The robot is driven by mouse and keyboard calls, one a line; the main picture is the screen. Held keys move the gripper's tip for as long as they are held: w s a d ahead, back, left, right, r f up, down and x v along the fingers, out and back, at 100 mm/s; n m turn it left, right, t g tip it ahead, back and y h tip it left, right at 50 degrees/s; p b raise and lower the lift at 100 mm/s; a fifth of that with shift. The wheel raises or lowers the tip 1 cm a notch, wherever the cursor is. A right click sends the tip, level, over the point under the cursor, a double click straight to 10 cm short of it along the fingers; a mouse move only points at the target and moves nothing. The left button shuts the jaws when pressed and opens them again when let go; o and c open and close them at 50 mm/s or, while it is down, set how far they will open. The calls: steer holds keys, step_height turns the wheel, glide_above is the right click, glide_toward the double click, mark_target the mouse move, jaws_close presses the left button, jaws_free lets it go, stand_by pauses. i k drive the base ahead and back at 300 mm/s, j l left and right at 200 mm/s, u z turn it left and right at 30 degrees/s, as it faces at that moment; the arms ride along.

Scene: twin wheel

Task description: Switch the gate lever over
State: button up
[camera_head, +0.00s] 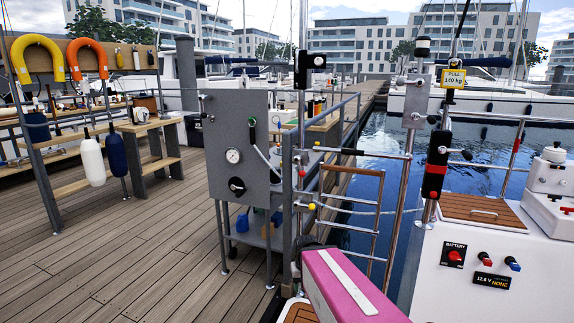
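A grey upright panel (225,125) stands left of centre. I cannot tell for sure which of these is the gate lever. My pink arm link reaches up from the bottom edge, below and right of the panel. A dark part shows at its far end; no fingers can be made out.
A white console (470,262) with battery switches is at the right. A bench (150,135) and hanging fenders (92,160) are left. The plank deck (130,240) between is clear.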

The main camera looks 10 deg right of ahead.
mark_target(297, 159)
steer(key=i+l+u, duration=0.15)
steer(key=l, duration=0.4)
steer(key=l+u, duration=0.2)
steer(key=l, duration=0.35)
steer(key=i+l+u, duration=0.15)
steer(key=l, duration=0.25)
steer(key=i, duration=0.1)
